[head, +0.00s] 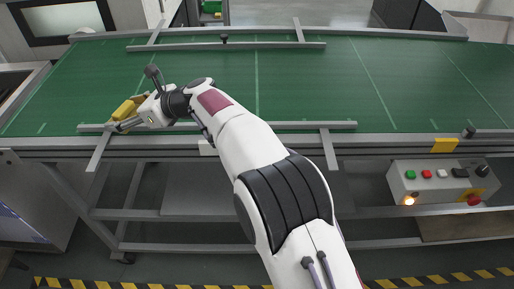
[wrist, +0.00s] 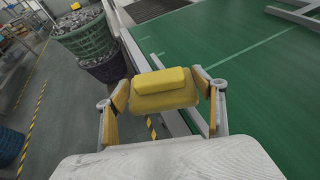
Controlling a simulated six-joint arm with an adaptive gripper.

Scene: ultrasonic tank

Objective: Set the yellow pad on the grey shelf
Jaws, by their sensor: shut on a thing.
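The yellow pad (wrist: 162,82) is a rounded block, held between the two orange-tipped fingers of my gripper (wrist: 162,90) in the wrist view. In the head view my gripper (head: 127,111) is at the left, over the near edge of the green belt, with the yellow pad (head: 122,110) at its end. My gripper is shut on the pad. A flat grey panel (head: 210,203) lies low under the belt frame in the head view; I cannot tell whether it is the grey shelf.
The green belt (head: 300,85) is mostly clear, with grey rails along its near and far sides. A control box (head: 442,184) with buttons hangs at the right. In the wrist view, a green basket (wrist: 85,38) and a dark basket (wrist: 105,70) stand beside the belt.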

